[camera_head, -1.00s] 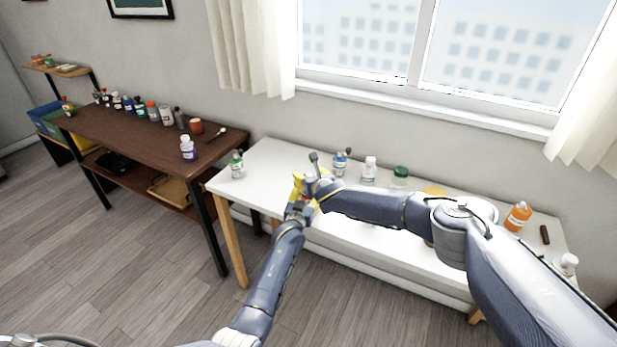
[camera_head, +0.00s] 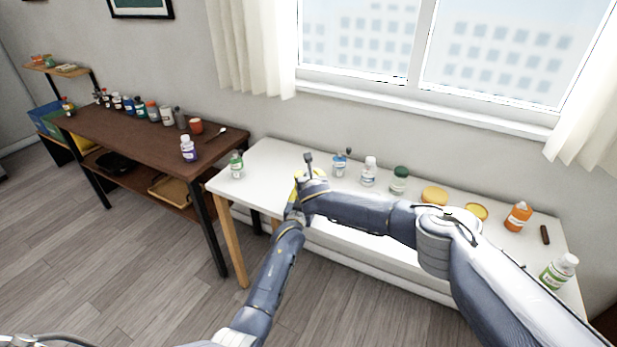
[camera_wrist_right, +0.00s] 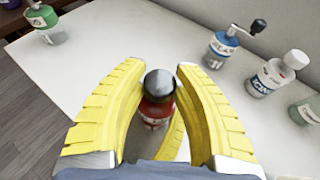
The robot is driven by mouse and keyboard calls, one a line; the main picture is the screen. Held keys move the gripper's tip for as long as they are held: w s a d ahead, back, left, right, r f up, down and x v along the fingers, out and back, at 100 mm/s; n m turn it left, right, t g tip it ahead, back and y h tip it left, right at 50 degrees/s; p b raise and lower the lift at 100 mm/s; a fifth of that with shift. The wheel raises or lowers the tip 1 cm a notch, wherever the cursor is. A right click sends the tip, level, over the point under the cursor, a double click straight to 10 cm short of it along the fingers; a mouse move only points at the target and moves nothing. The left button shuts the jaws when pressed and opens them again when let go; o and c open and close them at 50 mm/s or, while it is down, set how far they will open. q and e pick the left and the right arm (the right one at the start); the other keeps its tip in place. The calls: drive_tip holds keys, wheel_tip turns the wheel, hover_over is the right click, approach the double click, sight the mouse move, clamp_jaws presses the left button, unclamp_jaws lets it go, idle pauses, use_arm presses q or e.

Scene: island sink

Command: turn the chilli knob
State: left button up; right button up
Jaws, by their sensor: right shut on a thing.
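The chilli bottle shows in the right wrist view as a small jar with a red label (camera_wrist_right: 157,110) and a dark, rounded metallic knob (camera_wrist_right: 159,83) on top. My right gripper (camera_wrist_right: 160,76) has its yellow fingers on either side of the knob, shut on it. In the head view my right gripper (camera_head: 312,186) is above the left part of the white table. My left gripper (camera_head: 295,207) is close beside it, and the bottle is hidden there. A further yellow finger part beside the jar in the wrist view seems to belong to my left gripper. Its grip is mostly hidden.
On the white table (camera_head: 262,160) stand a green-capped bottle (camera_head: 236,165), a blue-labelled bottle with a crank (camera_head: 339,166), a white-capped bottle (camera_head: 369,171), a green-lidded jar (camera_head: 399,180) and an orange bottle (camera_head: 517,216). A brown table (camera_head: 130,135) is at left.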

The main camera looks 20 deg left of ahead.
drive_tip(key=m+h, duration=0.2)
drive_tip(key=shift+a+t+h, duration=0.1)
drive_tip(key=shift+t+h, duration=0.3)
drive_tip(key=shift+m+h, duration=0.6)
drive_tip(key=shift+m, duration=0.1)
drive_tip(key=o, duration=1.2)
drive_tip(key=shift+s, duration=0.15)
drive_tip(key=shift+v, duration=5.85)
